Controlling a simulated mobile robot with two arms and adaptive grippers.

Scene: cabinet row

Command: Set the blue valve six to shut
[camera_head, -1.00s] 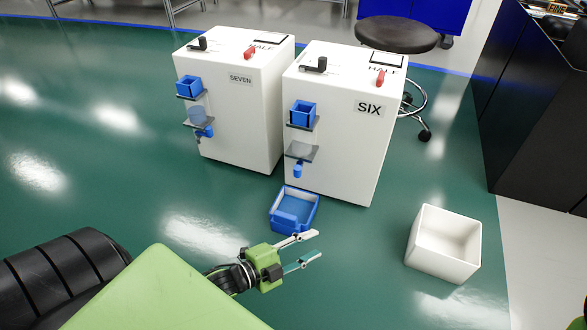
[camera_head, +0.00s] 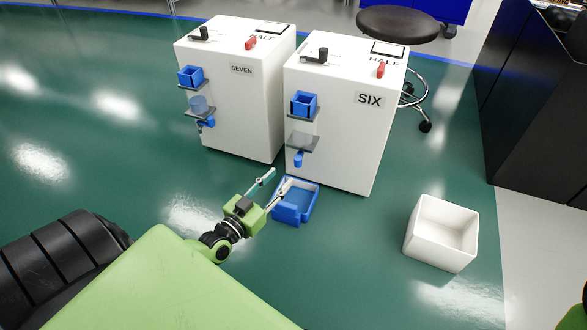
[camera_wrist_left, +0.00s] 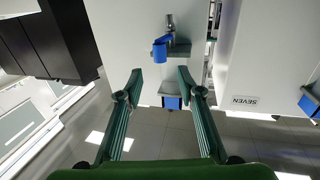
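The blue valve six (camera_head: 298,160) is a small blue part under the lower grey shelf on the front of the white cabinet marked SIX (camera_head: 330,157). In the head view its handle seems to hang down. The left wrist view shows a blue valve (camera_wrist_left: 160,52) on the white front ahead, with a grey stub beside it. My left gripper (camera_head: 282,176) is open and empty, low in front of cabinet SIX, its fingers toward the valve but apart from it. In the left wrist view the gripper (camera_wrist_left: 160,76) has its fingers spread. My right gripper is not in view.
Cabinet SEVEN (camera_head: 229,110) stands left of SIX with its own blue valve (camera_head: 206,123). A blue tray (camera_head: 294,215) lies on the floor close to my fingers. A white open box (camera_head: 430,243) and a stool (camera_head: 398,25) are at the right. The green floor at left is clear.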

